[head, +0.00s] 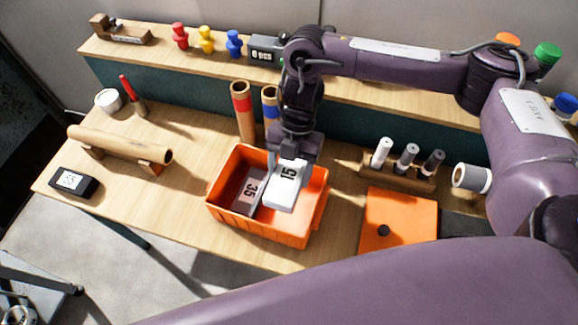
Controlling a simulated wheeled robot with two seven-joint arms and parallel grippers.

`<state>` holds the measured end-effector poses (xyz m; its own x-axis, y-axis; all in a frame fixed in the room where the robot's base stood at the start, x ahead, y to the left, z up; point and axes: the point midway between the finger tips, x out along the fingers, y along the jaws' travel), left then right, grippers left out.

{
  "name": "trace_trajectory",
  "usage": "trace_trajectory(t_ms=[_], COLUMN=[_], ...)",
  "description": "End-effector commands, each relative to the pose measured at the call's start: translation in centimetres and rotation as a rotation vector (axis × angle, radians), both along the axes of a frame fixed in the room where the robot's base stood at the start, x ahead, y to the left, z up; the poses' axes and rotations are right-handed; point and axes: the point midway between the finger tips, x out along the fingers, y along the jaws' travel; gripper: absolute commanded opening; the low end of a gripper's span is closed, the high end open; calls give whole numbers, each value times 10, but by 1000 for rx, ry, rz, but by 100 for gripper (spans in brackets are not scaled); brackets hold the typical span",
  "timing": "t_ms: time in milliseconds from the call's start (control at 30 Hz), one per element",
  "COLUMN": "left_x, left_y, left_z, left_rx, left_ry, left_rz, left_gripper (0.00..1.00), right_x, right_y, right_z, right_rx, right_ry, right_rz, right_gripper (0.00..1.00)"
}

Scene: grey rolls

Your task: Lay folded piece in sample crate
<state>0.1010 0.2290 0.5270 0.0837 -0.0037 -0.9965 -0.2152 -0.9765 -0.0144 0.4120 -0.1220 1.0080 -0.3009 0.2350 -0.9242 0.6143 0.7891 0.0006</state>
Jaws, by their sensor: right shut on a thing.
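The sample crate (262,233) is an orange open box in the middle of the bench. My right gripper (288,160) comes down over it from above and is shut on a white folded piece (284,195) with dark digits on it. The piece is at the right half of the crate opening, tilted. I cannot tell whether it touches the crate floor. A grey folded piece marked 35 (247,190) lies inside the crate on the left, beside the held piece. My left gripper is not in view.
Two upright cardboard tubes (243,112) stand just behind the crate. A long roll on a cradle (118,145) lies to the left. Bench between roll and crate is clear.

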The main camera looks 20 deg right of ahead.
Motion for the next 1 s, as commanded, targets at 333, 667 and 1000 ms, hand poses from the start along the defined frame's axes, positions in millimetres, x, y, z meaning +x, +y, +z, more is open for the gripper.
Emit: trace_trajectory(t_ms=[333,667,1000], left_x=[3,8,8], left_y=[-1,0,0], left_z=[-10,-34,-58], left_rx=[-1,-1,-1], left_ry=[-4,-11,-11], left_rz=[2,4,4], left_gripper=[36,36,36], right_x=[0,0,0], right_y=[0,0,0], right_z=[-18,-51,-86], right_rx=[7,7,7], right_ry=[7,7,7], right_rz=[-3,-3,-4], right_gripper=[37,37,37])
